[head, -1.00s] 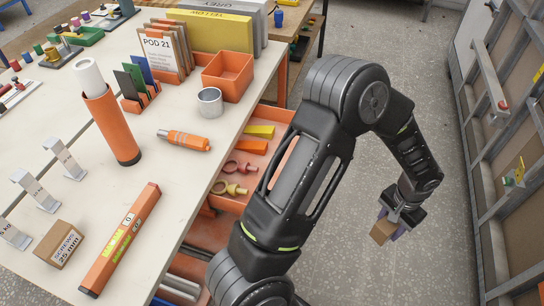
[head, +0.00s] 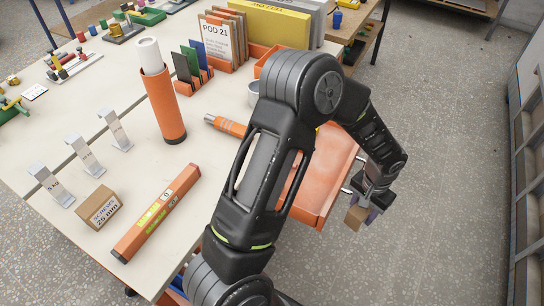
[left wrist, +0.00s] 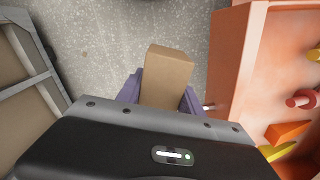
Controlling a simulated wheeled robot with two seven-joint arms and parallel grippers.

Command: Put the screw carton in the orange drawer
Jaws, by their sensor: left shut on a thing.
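My left gripper (head: 364,206) is shut on a small plain brown carton (head: 355,217), above the floor just outside the open orange drawer (head: 330,178). No label shows on this carton. In the left wrist view the carton (left wrist: 168,75) stands between the purple finger pads, and the drawer's front wall (left wrist: 228,60) is close on the right, apart from the carton. Another brown carton (head: 100,207), printed "SCREWS 25 mm", sits on the table. My arm hides part of the drawer. My right gripper is out of view.
In the left wrist view the drawer holds an orange block (left wrist: 287,132), a pinkish-red piece (left wrist: 302,100) and yellow pieces. An orange level (head: 157,213) and an orange tube (head: 163,105) are on the table. The floor right of the drawer is clear.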

